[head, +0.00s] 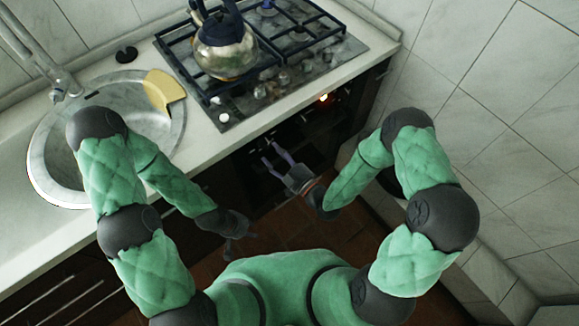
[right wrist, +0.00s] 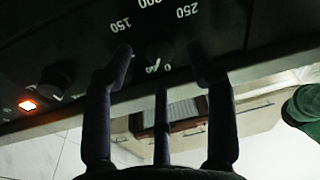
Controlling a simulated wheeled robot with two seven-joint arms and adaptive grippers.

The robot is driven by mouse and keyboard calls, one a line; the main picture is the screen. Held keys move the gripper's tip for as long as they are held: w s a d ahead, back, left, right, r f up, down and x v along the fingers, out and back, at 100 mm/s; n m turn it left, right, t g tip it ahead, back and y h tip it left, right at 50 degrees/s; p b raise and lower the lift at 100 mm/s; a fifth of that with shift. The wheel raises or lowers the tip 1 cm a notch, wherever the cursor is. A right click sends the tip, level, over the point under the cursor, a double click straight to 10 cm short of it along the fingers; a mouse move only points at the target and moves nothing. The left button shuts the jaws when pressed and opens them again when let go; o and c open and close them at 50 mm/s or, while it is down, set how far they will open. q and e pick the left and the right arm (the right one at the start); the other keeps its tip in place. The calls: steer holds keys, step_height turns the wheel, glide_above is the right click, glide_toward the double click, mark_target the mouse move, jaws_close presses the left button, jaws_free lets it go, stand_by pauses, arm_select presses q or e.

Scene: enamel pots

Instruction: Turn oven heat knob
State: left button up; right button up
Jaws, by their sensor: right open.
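The oven heat knob (right wrist: 158,53) is dark and round, on the black oven panel (right wrist: 90,35), with 0, 150, 200 and 250 marked around it. My right gripper (right wrist: 163,62) is open, its two fingers on either side of the knob; whether they touch it I cannot tell. In the head view my right gripper (head: 274,158) reaches the oven front below the hob, and the knob cannot be made out. My left gripper (head: 240,242) hangs in front of the lower cabinets, its fingers spread and empty, away from the oven.
A second knob (right wrist: 56,82) and a lit orange lamp (right wrist: 27,104) are on the panel. A kettle (head: 225,45) stands on the hob (head: 335,55). A sink (head: 50,150) with a yellow board (head: 164,90) is at left. A tiled wall (head: 505,130) bounds the right.

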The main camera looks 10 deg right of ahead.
steer(key=v, duration=0.8)
steer(key=shift+f, duration=0.1)
stand_by(0.4)
